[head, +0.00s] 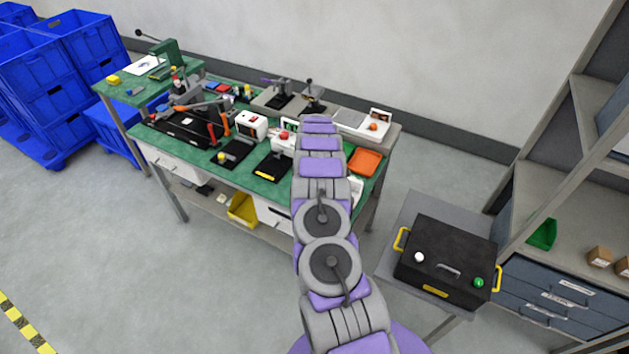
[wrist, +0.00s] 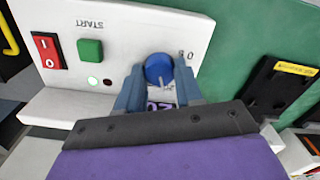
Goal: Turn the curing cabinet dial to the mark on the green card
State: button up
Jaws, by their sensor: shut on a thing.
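In the wrist view a blue round dial (wrist: 158,67) sits on the white front panel of the cabinet (wrist: 122,25). The fingers of my gripper (wrist: 158,88) stand on either side of the dial and are shut on it. Small figures are printed beside the dial, and larger dark figures show between the fingers below it. The picture is upside down for this lettering, and I cannot read the dial's exact setting. In the head view my arm reaches to the bench and hides the dial and fingertips. I cannot make out the green card for certain in either view.
On the panel are a green START button (wrist: 90,50), a red rocker switch (wrist: 46,50) and small lamps. The green-topped bench (head: 262,186) is crowded with fixtures, with an orange tray (head: 365,161) right of my arm. A black box (head: 445,260) stands at front right.

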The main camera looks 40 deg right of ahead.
jog(key=shift+s+f+m, duration=0.15)
jog(key=shift+m, duration=0.45)
jog(key=o, duration=1)
jog(key=shift+o, duration=0.2)
jog(key=shift+r, duration=0.2)
notch_tip(320, 180, up, 17)
jog(key=p, duration=0.1)
jog(key=shift+w+p, duration=0.2)
jog(key=shift+p, duration=0.1)
